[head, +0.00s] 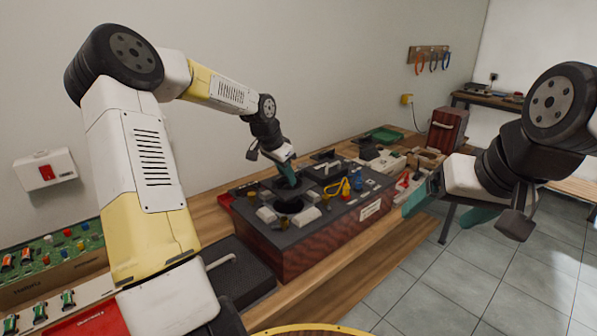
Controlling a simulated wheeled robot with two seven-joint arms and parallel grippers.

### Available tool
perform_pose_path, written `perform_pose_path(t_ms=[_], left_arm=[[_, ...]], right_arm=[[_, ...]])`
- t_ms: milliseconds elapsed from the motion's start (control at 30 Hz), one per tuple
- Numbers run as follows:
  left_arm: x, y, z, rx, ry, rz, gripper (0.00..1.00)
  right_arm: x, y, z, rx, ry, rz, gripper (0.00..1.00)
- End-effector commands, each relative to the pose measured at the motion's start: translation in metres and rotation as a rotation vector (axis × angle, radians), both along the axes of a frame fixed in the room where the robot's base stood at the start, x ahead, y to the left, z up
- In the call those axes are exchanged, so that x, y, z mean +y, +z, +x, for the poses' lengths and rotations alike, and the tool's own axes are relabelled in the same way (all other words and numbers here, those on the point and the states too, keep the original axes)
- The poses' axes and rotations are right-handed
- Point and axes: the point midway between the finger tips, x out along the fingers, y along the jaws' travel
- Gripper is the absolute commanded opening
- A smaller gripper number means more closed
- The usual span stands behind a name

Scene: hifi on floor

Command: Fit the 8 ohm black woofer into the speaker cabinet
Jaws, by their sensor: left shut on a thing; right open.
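The speaker cabinet (280,256) lies on the wooden bench, with dark red-brown sides and a black top face. A round dark opening (290,206) shows in that face, with pale blocks around it. My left gripper (288,174) is over the face, just behind the opening. It is shut on a small dark thing that looks like the black woofer (288,188); it is partly hidden by the fingers, and its 8 ohm marking cannot be read. I cannot tell whether it touches the cabinet. My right gripper (450,206) is open and empty, right of the cabinet and past the bench edge.
Yellow wire (341,188) and small parts lie on the cabinet's right part. A dark case (238,272) sits front left, near a green parts board (50,246). A red-brown box (447,130) and green tray (386,135) stand farther back. The floor (450,285) at right is clear.

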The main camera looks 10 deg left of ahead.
Motion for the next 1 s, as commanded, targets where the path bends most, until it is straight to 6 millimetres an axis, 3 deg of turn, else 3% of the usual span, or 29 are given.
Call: perform_pose_path(t_ms=[1000], left_arm=[[-0.001, -0.030, 0.001, -0.004, 0.000, 0.000, 0.00]], right_arm=[[0.000, 0.000, 0.000, 0.000, 0.000, 0.000, 0.85]])
